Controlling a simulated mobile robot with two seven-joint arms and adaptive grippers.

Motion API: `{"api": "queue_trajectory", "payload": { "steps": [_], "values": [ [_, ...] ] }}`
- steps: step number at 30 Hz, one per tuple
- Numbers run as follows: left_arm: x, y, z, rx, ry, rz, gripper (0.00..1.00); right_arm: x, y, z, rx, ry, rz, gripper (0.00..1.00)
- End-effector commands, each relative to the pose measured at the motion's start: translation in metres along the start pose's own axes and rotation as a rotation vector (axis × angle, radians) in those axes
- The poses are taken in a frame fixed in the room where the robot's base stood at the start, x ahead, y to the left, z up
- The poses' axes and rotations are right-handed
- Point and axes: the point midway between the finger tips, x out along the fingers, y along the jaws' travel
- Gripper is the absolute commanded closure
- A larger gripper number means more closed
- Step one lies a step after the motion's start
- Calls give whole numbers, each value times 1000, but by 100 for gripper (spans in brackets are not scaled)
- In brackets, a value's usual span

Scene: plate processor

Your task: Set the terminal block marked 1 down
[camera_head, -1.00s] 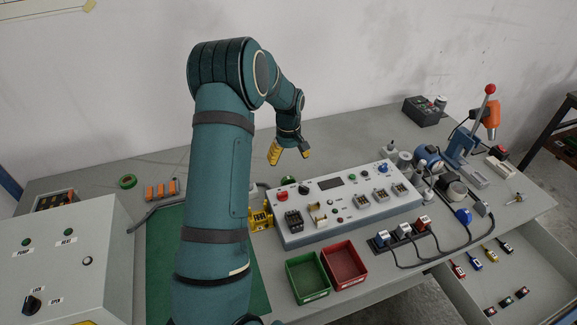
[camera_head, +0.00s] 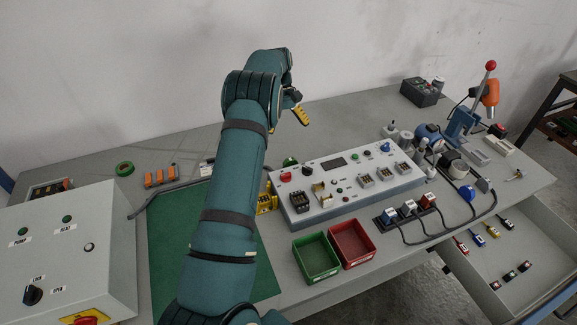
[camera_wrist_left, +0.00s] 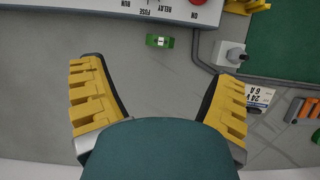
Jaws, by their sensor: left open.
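My left gripper (camera_head: 299,107) is raised over the back of the table, behind the grey control panel (camera_head: 325,215). In the left wrist view its yellow fingers (camera_wrist_left: 155,75) are spread wide with nothing between them. A small green block (camera_wrist_left: 160,40) lies on the table beside the panel's back edge, apart from the fingers; it also shows partly behind the panel in the head view (camera_head: 290,161). It may be the terminal block; I cannot read a 1 on it. My right gripper is not in view.
Orange blocks (camera_head: 160,177) and a green ring (camera_head: 125,168) lie at the left back. A white box (camera_head: 207,167) stands near the green mat (camera_head: 165,255). A green bin (camera_head: 316,258) and red bin (camera_head: 352,243) stand in front of the panel. The back of the table has bare room.

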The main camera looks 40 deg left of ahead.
Motion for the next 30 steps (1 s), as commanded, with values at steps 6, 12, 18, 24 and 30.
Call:
{"api": "queue_trajectory", "payload": {
  "steps": [6, 12, 18, 24, 30],
  "values": [
    [42, -1, 0, 0, -4, -3, 13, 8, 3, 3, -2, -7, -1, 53],
    [72, 0, -1, 0, -1, -3, 13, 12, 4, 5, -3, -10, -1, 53],
    [81, -1, -1, -1, 1, -2, 13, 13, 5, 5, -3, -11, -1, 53],
    [99, -2, -6, -1, 0, -2, 13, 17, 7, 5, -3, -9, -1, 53],
    [127, -4, -10, -1, 0, -3, 13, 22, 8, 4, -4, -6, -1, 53]
  ]
}}
